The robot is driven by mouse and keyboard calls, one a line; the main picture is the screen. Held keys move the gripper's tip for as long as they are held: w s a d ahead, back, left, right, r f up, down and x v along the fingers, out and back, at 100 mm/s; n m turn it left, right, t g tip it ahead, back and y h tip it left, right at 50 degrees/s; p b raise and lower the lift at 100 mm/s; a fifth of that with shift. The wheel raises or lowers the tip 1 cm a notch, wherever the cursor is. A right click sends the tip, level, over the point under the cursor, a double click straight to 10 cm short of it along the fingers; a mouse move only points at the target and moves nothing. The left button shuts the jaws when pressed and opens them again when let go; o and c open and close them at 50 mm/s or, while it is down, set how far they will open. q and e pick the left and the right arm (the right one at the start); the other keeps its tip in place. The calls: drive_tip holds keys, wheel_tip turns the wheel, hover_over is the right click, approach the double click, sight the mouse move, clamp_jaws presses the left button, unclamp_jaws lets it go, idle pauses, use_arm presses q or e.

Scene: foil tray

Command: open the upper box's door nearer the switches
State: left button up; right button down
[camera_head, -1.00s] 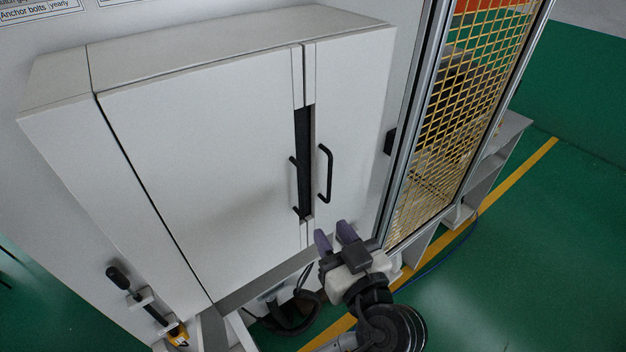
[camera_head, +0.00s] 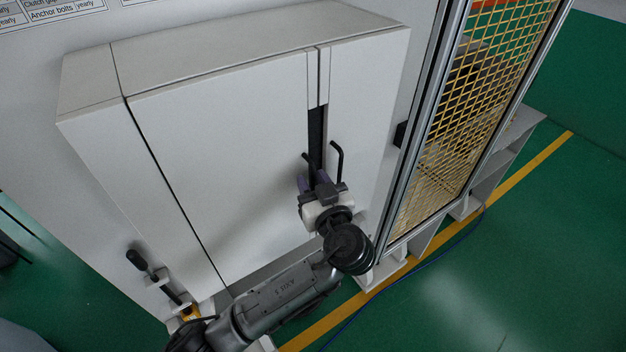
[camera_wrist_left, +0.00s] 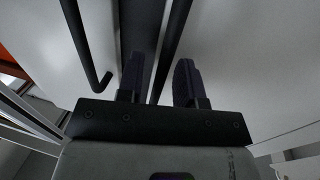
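The white box (camera_head: 250,52) fills the middle of the head view, with a wide left door (camera_head: 220,150) and a narrow right door (camera_head: 368,120). Both doors look shut, with a dark gap strip between them. The left door's black bar handle (camera_head: 305,157) is partly hidden by my left gripper (camera_head: 318,183). The right door's handle (camera_head: 341,160) is just right of it. In the wrist view my left gripper (camera_wrist_left: 160,82) is open; the left door's handle (camera_wrist_left: 172,45) runs between its fingers, contact unclear. The right door's handle (camera_wrist_left: 87,45) lies outside them. My right gripper is out of view.
A yellow mesh fence in a metal frame (camera_head: 425,130) stands close on the right. A black-knobbed lever (camera_head: 137,260) is at the lower left, beside the box. Green floor (camera_head: 500,270) with a yellow line lies open at right.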

use_arm(q)
clamp_jaws()
idle(0.3)
idle(0.3)
